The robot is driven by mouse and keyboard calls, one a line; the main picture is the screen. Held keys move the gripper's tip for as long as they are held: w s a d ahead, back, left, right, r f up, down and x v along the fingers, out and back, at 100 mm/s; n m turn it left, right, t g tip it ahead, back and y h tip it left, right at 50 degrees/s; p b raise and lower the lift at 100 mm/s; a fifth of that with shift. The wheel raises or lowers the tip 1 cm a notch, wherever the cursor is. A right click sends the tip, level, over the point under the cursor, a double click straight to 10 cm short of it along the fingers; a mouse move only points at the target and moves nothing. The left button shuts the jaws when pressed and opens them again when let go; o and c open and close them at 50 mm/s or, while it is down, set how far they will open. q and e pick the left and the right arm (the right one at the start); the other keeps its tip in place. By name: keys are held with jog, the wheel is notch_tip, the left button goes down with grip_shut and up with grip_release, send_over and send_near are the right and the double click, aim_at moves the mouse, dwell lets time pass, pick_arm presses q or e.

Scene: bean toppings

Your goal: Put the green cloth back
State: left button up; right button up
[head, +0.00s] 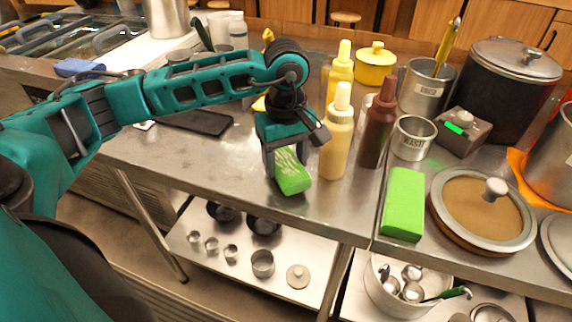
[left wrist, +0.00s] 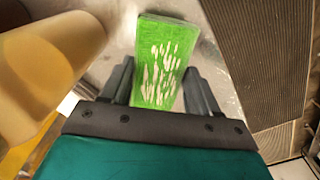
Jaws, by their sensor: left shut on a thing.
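A green cloth (head: 291,174), a flat block with whitish streaks on its face, is between the fingers of my left gripper (head: 285,165) close to the front edge of the steel counter. The left wrist view shows the cloth (left wrist: 166,60) between the two dark fingertips of the left gripper (left wrist: 158,88). The left gripper is shut on it. Whether the cloth touches the counter is hard to tell. A second plain green block (head: 404,204) lies on the counter to the right, left of the lidded pan. My right gripper is not in view.
A cream squeeze bottle (head: 337,138) stands just right of the left gripper, with a brown bottle (head: 377,128) beyond it. A lidded pan (head: 483,211) and steel cup (head: 413,138) stand further right. A lower shelf (head: 205,262) holds small pots.

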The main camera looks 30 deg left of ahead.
aim_at(286, 163)
pick_arm(q)
jog(key=shift+f, duration=0.9)
jog(key=shift+f, duration=0.1)
jog(key=o, duration=1.1)
jog(key=shift+o, duration=0.2)
jog(key=shift+r, duration=0.25)
notch_tip(286, 163, up, 12)
jog(key=shift+f, duration=0.15)
